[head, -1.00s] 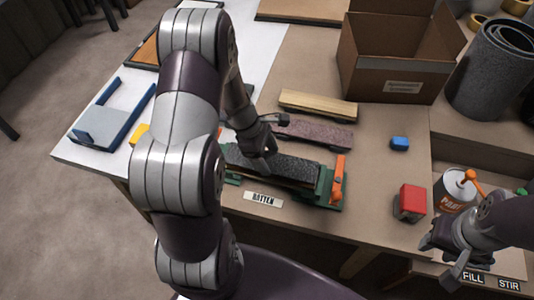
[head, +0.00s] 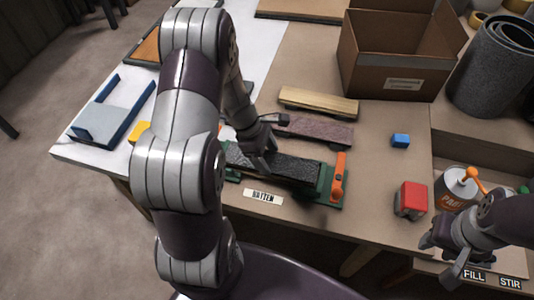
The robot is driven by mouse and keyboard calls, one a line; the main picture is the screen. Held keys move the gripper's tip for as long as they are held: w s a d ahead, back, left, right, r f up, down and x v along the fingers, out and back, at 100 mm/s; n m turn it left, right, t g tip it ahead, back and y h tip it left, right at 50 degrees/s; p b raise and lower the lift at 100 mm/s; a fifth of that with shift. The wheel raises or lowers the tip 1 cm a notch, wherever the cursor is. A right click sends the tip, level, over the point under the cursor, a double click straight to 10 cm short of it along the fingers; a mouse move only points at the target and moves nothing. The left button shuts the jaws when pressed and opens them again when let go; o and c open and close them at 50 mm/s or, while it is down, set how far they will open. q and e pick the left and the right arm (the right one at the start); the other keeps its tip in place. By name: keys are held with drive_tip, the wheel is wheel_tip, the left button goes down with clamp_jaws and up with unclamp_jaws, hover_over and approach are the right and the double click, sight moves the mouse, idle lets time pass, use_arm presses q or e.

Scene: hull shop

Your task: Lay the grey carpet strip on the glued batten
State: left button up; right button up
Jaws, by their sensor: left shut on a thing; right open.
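The dark grey carpet strip (head: 292,168) lies lengthwise along the batten in the green clamp fixture (head: 329,186) with an orange lever (head: 338,178). My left gripper (head: 262,163) is shut on the strip near its left part. The strip covers the top of the batten, so the batten and its glue are hidden; I cannot tell whether the strip is pressed flat. My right gripper (head: 447,257) is open and empty at the lower right, near the FILL label.
A mauve strip (head: 318,131) and a pale wooden batten (head: 318,103) lie behind the fixture. A cardboard box (head: 385,70) and a dark carpet roll (head: 490,70) stand at the back right. A red block (head: 411,199), a blue block (head: 400,141) and a paint can (head: 453,190) are on the right.

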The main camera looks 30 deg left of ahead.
use_arm(q)
drive_tip(key=shift+f+b, duration=0.3)
drive_tip(key=shift+f, duration=0.25)
idle(0.5)
drive_tip(key=o, duration=1.1)
drive_tip(key=shift+r, duration=0.15)
wheel_tip(320, 180, up, 7)
drive_tip(key=p, duration=0.7)
